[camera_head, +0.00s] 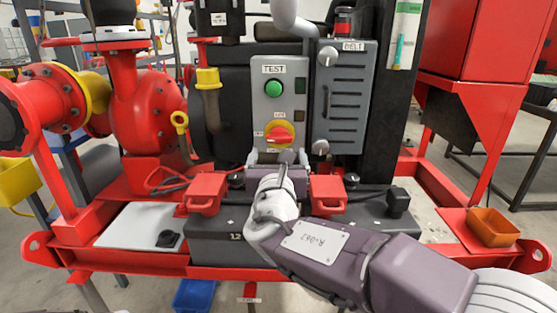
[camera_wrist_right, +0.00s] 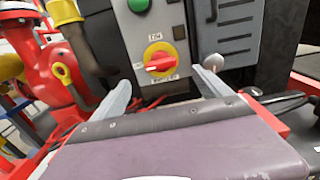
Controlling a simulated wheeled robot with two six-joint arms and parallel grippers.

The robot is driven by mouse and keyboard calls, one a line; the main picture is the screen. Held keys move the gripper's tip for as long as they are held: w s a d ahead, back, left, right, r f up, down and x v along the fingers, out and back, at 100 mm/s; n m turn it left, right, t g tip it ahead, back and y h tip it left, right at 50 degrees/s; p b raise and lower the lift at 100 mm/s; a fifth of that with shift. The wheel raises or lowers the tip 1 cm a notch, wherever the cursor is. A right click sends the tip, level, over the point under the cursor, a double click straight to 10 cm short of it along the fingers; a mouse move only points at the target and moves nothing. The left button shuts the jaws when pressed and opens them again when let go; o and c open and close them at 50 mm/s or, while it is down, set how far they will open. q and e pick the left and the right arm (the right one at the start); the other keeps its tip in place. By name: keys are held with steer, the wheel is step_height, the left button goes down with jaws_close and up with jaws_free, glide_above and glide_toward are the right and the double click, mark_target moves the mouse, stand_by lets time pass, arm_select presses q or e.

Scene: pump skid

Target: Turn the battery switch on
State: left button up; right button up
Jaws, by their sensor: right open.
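The battery switch (camera_head: 280,133) appears to be the red rotary knob on a yellow disc, low on the grey panel marked TEST. Its handle lies roughly crosswise, and the small labels around it are too small to read surely. It also shows in the right wrist view (camera_wrist_right: 160,63), near the middle. My right gripper (camera_head: 279,157) is just below and in front of the switch. In the wrist view its fingers (camera_wrist_right: 162,80) are spread wide, one to each side of the knob, with nothing between them. They appear apart from the knob. My left gripper is out of view.
A green button (camera_head: 273,89) sits above the switch. A grey louvred cover (camera_head: 345,95) stands right of the panel. The black battery (camera_head: 225,248) with red terminal covers (camera_head: 206,190) lies below. A red pump (camera_head: 150,110) stands left, an orange bin (camera_head: 492,228) right.

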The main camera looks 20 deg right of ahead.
mark_target(281, 141)
steer(key=b+x, duration=0.1)
steer(key=x, duration=0.7)
steer(key=shift+w+d, duration=0.2)
steer(key=shift+w, duration=0.4)
steer(key=c, duration=1.4)
steer(key=shift+o, duration=0.2)
steer(key=m+b, duration=0.1)
steer(key=b, duration=0.1)
steer(key=m+b, duration=0.1)
steer(key=m, duration=0.1)
steer(key=shift+f+b, duration=0.25)
steer(key=shift+b, duration=0.15)
steer(key=m+b, duration=0.4)
steer(key=m, duration=0.1)
steer(key=shift+s+d+m, duration=0.1)
steer(key=shift+d+m, duration=0.05)
steer(key=shift+m, duration=0.15)
steer(key=m+b, duration=0.3)
steer(key=m, duration=0.2)
steer(key=shift+d+f+b, duration=0.1)
steer(key=shift+f+b, duration=0.05)
steer(key=shift+b, duration=0.25)
steer(key=shift+m+b, duration=1)
steer(key=shift+m, duration=1.1)
